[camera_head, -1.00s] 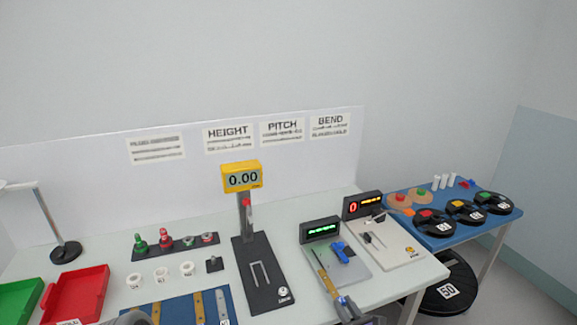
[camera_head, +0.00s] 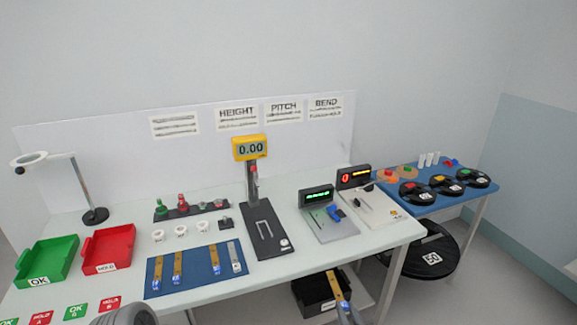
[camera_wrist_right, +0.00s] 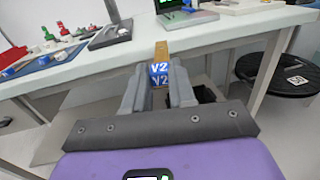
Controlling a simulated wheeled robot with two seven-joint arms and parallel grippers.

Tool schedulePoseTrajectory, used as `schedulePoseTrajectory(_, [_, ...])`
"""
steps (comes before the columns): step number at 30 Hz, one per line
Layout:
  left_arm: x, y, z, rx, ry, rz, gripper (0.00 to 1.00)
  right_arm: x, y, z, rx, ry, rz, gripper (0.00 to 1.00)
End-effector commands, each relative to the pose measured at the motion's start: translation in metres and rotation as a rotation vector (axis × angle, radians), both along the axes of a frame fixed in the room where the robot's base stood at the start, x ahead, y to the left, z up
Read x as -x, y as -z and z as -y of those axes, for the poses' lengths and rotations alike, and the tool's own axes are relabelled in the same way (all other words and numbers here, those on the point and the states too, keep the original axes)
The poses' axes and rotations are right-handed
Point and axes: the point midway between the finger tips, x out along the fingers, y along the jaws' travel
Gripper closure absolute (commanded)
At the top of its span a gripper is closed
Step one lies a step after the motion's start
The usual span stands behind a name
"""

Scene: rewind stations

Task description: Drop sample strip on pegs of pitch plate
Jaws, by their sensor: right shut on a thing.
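The sample strip (camera_head: 336,284) is brass-coloured with a blue tag at its near end. My right gripper (camera_head: 345,308) is shut on that tagged end. In the right wrist view the strip (camera_wrist_right: 161,50) points forward between the fingers of my right gripper (camera_wrist_right: 159,84), and its tag reads V2. The strip is in front of the table's front edge, apart from the pitch plate. The pitch plate (camera_head: 343,231) is grey, with a green-lit display and a blue part on top; its pegs are too small to make out.
The height stand (camera_head: 263,232) is left of the pitch plate and the bend station (camera_head: 385,211) is right of it. A blue mat (camera_head: 205,268) holds several strips. A black bin (camera_head: 308,296) is below the table. Red (camera_head: 107,262) and green (camera_head: 40,268) trays stand left.

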Motion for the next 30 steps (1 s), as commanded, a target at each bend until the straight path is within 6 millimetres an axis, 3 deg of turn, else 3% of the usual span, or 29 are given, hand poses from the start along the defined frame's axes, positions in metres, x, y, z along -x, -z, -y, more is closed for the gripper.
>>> schedulePoseTrajectory(10, [0.001, -0.008, 0.000, 0.000, 0.001, -0.002, 0.57, 0.037, 0.011, 0.009, 0.004, 0.164, -0.010, 1.00])
schedulePoseTrajectory(30, [0.001, -0.008, 0.000, 0.000, 0.001, -0.002, 0.57, 0.041, 0.013, 0.012, 0.007, 0.183, -0.011, 1.00])
